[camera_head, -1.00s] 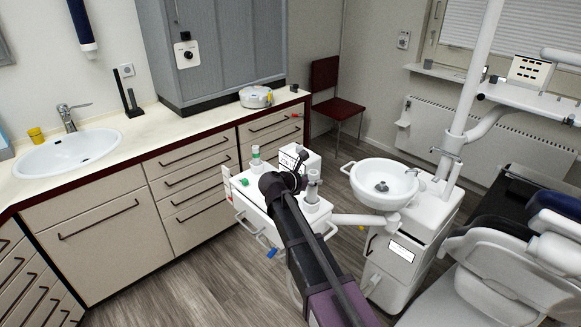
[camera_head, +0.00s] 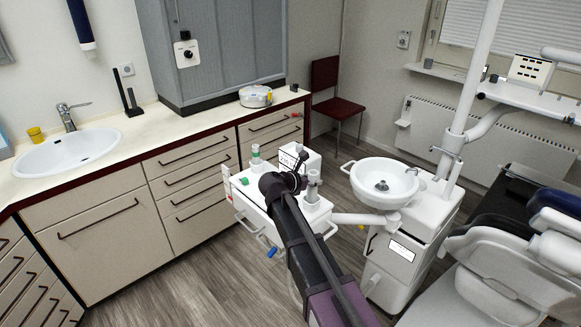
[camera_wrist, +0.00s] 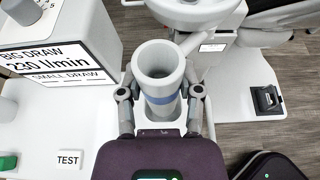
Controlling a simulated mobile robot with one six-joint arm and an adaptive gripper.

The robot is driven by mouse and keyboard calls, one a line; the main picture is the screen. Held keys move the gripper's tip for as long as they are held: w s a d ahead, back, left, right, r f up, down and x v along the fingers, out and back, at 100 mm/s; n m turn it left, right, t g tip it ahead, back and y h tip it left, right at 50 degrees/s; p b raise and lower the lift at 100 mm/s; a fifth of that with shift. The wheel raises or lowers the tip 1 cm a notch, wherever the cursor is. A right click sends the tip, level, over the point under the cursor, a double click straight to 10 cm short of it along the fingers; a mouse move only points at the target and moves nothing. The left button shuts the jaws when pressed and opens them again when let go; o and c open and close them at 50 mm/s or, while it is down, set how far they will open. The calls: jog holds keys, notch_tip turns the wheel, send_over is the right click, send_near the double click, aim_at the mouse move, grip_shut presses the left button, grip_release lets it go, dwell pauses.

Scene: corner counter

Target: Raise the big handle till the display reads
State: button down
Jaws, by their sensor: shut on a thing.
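The big handle is a grey hollow tube with a blue band (camera_wrist: 160,88), upright in the middle of the wrist view. In the head view its top (camera_head: 313,177) shows beside my wrist. My gripper (camera_wrist: 161,97) is shut on it, one finger on each side near the band. The display (camera_wrist: 45,65) is on the white box to the left in the wrist view. It reads "BIG DRAW 230 l/min", with "SMALL DRAW" on the line below. In the head view the display (camera_head: 289,161) is too small to read well.
A white cart top (camera_head: 252,192) carries the box, a green button (camera_wrist: 8,162) and a "TEST" label (camera_wrist: 68,159). A white spittoon bowl (camera_head: 384,184) stands close on the right. Drawer fronts (camera_head: 190,185) are behind on the left.

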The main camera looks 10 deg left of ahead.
aim_at(309, 188)
jog(key=shift+f+b, duration=1.25)
jog(key=shift+f, duration=0.15)
jog(key=shift+f, duration=0.2)
jog(key=shift+c, duration=1)
grip_release()
jog(key=shift+r, duration=0.1)
